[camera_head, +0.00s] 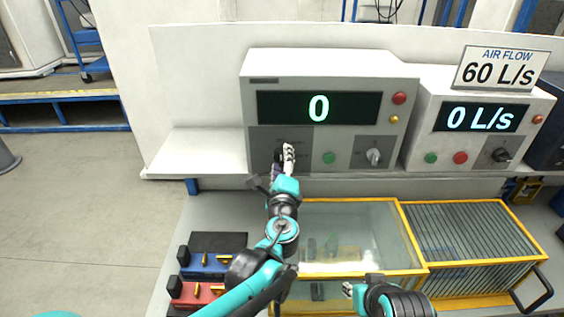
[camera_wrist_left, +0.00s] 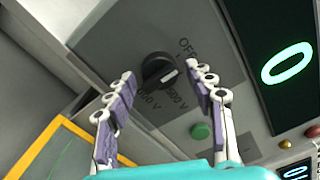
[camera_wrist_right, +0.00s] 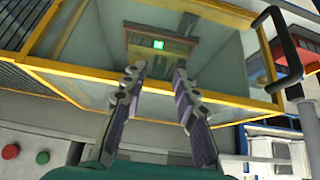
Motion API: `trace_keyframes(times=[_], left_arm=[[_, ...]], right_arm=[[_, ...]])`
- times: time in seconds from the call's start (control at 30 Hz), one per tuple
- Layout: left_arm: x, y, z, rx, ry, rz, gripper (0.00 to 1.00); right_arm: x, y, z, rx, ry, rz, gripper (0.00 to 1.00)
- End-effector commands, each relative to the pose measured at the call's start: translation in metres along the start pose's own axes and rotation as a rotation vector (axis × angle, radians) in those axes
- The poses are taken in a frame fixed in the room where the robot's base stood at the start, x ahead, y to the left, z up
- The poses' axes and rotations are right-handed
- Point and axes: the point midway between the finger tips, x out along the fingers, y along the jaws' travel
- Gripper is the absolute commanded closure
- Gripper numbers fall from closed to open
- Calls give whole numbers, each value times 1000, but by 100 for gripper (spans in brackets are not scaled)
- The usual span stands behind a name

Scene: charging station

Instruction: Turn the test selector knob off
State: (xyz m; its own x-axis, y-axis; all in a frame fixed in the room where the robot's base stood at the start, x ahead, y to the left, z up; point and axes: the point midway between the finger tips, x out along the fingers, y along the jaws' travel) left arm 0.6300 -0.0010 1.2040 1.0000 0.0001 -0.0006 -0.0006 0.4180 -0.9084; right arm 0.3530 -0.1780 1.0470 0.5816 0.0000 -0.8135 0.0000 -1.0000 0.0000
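The test selector knob (camera_wrist_left: 158,70) is black and round with a white mark, on a grey panel printed OFF and with voltage labels. The mark points to the right in the left wrist view, between OFF and the 500 V label; exact alignment is unclear. My left gripper (camera_wrist_left: 160,73) is open, with one finger on each side of the knob; contact cannot be told. In the head view, my left gripper (camera_head: 284,155) covers most of the knob's area at the tester's (camera_head: 262,135) lower left. My right gripper (camera_wrist_right: 156,74) is open and empty, low over the glass-topped box.
The tester's display (camera_head: 350,108) reads 0. Beside it are a green button (camera_head: 329,158), a second knob (camera_head: 374,156) and a red button (camera_head: 399,98). An air flow unit (camera_head: 425,120) stands to the right. A yellow-framed glass box (camera_head: 380,225) lies below.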

Motion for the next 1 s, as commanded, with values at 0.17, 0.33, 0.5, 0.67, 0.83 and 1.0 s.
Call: trace_keyframes(times=[0.17,0.33,0.5,0.67,0.83,1.0], left_arm=[[0,0,0,1,0,0,41],[-3,0,0,2,1,-1,41],[-27,0,0,2,2,-1,41],[-64,0,-1,2,3,-2,41],[-97,0,-1,1,3,-2,41],[-116,0,-1,1,1,-1,41]], right_arm=[[0,0,0,0,0,0,71],[0,0,0,0,0,0,71],[0,0,0,0,0,0,71],[0,0,0,0,0,0,71],[0,0,0,0,0,0,71],[0,0,0,0,0,0,71]])
